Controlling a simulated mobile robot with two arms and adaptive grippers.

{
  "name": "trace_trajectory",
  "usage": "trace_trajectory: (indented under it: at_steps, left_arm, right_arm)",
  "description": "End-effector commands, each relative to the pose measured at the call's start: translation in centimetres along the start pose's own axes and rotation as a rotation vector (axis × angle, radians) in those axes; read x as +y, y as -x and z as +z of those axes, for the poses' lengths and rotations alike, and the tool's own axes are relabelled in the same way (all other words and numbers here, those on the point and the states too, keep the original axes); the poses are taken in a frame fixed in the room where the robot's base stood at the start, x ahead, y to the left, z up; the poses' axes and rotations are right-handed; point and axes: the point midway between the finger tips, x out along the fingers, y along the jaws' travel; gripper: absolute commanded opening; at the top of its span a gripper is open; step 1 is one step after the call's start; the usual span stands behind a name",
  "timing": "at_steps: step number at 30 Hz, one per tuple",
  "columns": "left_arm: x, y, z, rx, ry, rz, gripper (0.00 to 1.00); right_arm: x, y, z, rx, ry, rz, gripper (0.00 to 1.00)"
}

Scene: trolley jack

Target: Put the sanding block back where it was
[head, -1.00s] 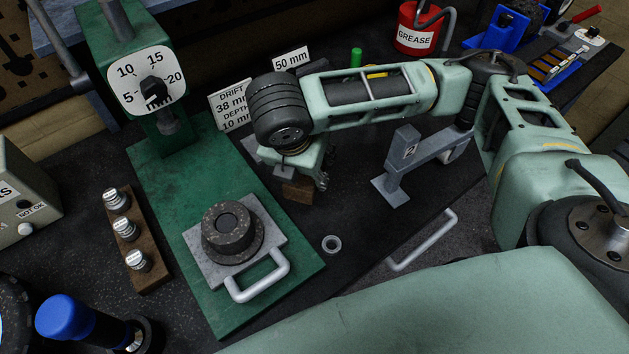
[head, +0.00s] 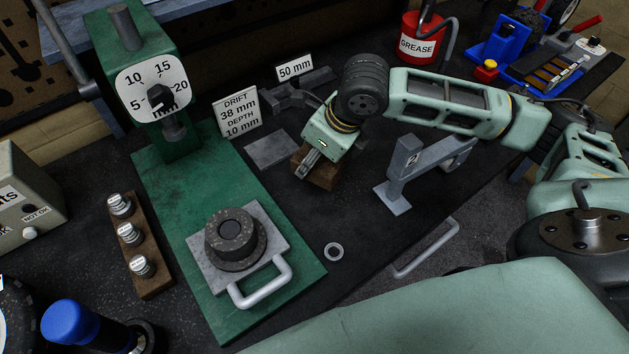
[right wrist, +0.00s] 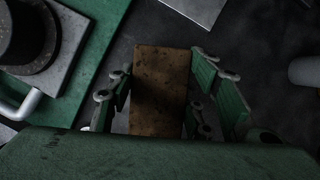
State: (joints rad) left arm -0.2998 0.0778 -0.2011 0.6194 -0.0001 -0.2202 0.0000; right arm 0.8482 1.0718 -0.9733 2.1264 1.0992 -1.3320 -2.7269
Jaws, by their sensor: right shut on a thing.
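The sanding block, a worn brown block (head: 320,176), is at the middle of the bench, to the right of a flat grey plate (head: 272,149). My right gripper (head: 311,164) is shut on it, and the arm reaches in from the right. In the right wrist view the block (right wrist: 160,85) lies between the two fingers (right wrist: 166,98) and sticks out past them. I cannot tell whether its underside touches the bench. The plate also shows at the top of the right wrist view (right wrist: 198,8). My left gripper is not in view.
A green press (head: 150,75) with a dark ring part on its base stands to the left. A grey stand (head: 405,170) is close on the gripper's right. Sign cards (head: 237,112) stand behind. A small ring (head: 334,252) lies in front on dark bench.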

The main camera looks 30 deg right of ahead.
Motion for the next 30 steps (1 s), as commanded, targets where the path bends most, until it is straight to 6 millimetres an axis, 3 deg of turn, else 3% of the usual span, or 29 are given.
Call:
trace_trajectory:
  at_steps: [3, 16, 23, 24, 30]
  left_arm:
    - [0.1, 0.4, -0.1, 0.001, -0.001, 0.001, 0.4]
    - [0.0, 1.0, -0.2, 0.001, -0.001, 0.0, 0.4]
    - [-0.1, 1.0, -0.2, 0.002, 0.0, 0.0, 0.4]
    - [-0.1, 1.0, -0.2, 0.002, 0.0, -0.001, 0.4]
    - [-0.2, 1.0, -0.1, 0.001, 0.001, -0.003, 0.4]
  right_arm:
    - [0.1, -1.9, -0.9, 0.003, -0.002, 0.001, 0.22]
    - [0.1, -6.2, -2.5, 0.001, -0.002, 0.0, 0.22]
    - [0.1, -6.5, -2.6, -0.001, -0.001, -0.002, 0.22]
    - [0.1, -6.6, -2.7, 0.0, -0.001, -0.002, 0.47]
    - [0.1, -6.5, -2.7, 0.0, -0.001, -0.002, 0.65]
